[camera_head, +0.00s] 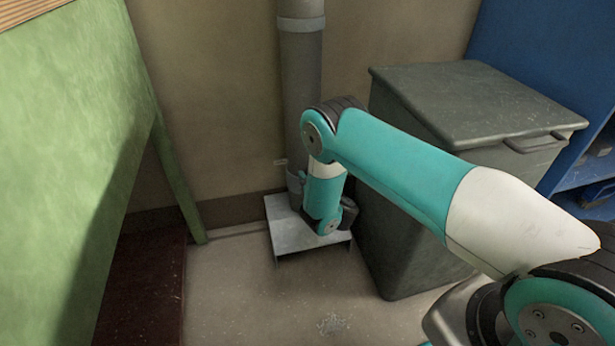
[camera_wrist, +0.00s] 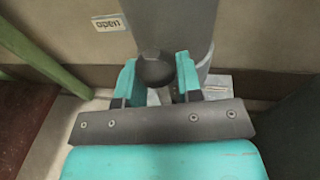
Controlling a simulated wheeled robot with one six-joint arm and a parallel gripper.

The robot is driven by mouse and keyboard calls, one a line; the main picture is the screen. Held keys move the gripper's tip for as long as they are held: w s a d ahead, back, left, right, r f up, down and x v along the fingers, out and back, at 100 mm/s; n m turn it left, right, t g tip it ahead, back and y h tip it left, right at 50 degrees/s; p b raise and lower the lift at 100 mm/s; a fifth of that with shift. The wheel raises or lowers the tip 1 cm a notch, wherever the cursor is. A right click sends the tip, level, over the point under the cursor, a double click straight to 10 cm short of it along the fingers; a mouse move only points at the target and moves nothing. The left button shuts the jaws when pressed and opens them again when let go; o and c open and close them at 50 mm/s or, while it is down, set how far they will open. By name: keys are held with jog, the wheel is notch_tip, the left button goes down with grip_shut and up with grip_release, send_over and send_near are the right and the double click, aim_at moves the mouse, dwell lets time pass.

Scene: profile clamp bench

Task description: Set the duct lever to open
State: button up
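The duct (camera_head: 302,75) is a grey vertical pipe against the wall; it also shows in the wrist view (camera_wrist: 190,18). The lever's dark round knob (camera_wrist: 155,70) is in front of the pipe in the wrist view. A small label reading "open" (camera_wrist: 108,22) is on the wall left of the pipe. The lever's arm is hidden behind the knob and gripper. In the head view my own arm hides the lever and fingers.
A grey lidded bin (camera_head: 400,215) stands close on the right of the pipe. A low metal stand (camera_head: 287,236) is at the pipe's foot. A green panel (camera_head: 70,130) is on the left, and a blue shelf unit (camera_head: 540,35) at the right.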

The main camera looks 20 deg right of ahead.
jog(key=o, duration=0.4)
jog(key=shift+s+r+p, duration=0.2)
jog(key=shift+s+p, duration=0.05)
jog(key=shift+p, duration=0.8)
jog(key=s+d+r+p, duration=0.1)
jog(key=s+p, duration=1.5)
jog(key=p, duration=0.9)
jog(key=shift+s+r+p, duration=0.3)
jog(key=shift+s+r, duration=0.1)
